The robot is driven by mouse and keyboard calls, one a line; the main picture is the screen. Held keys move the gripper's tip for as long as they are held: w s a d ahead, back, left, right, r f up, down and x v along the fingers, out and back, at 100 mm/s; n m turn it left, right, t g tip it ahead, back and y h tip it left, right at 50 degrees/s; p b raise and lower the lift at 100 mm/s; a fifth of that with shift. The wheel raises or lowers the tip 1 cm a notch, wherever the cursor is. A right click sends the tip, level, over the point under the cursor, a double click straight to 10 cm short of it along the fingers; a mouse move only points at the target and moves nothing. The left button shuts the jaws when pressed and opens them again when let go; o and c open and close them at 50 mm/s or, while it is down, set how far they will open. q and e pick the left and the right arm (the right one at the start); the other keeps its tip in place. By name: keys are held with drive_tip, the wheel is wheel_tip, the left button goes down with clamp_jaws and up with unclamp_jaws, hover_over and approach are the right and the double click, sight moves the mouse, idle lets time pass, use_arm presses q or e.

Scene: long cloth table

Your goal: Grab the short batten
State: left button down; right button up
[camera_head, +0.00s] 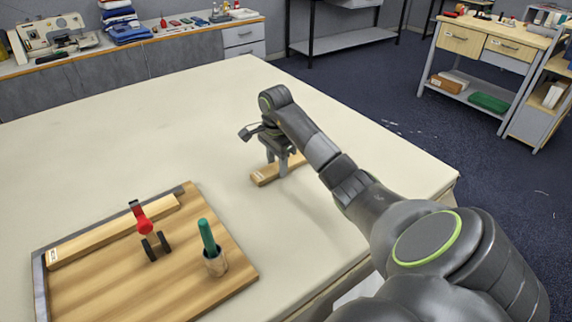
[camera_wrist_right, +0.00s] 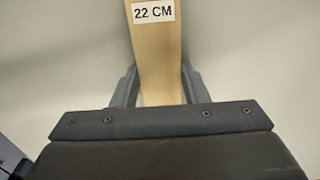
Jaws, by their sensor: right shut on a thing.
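The short batten (camera_head: 264,176) is a light wooden strip lying on the cream cloth table, right of the wooden board. In the right wrist view the batten (camera_wrist_right: 156,55) carries a white label reading "22 CM" and runs up between the fingers. My right gripper (camera_head: 279,172) points down and is shut on the batten, one finger on each side. The gripper and arm hide part of the batten in the head view. My left gripper is not in view.
A wooden board (camera_head: 190,285) at the lower left bears a longer wooden strip (camera_head: 110,233), a red-and-black tool (camera_head: 147,228) and a green-handled item in a cup (camera_head: 213,262). The table cloth (camera_head: 150,130) behind is clear. The table's right edge is near my right arm.

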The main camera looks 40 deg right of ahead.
sight(277, 166)
wheel_tip(277, 166, up, 10)
drive_tip(key=p, duration=0.9)
